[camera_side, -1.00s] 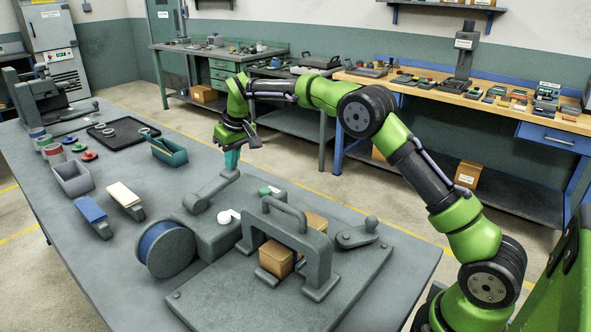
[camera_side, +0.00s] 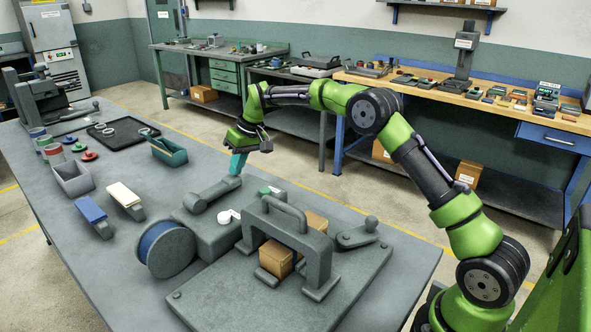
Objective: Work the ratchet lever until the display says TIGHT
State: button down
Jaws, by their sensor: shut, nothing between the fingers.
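The lever points toward the right and back of the table. My gripper (camera_side: 236,171), with teal fingers, is shut and empty, tilted, with its tips at the lever's far end. I cannot tell if they touch it. A small white round part (camera_side: 228,216) and a small green-topped part (camera_side: 268,191) sit by the housing. I cannot make out a display reading.
A grey clamp frame with a handle (camera_side: 285,213) straddles a tan block (camera_side: 276,258) on a base plate (camera_side: 235,305). A grey knob lever (camera_side: 358,235) stands to its right.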

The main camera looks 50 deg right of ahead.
jog(key=w+a+v, duration=0.1)
jog(key=v, duration=1.2)
jog(key=shift+r, duration=0.6)
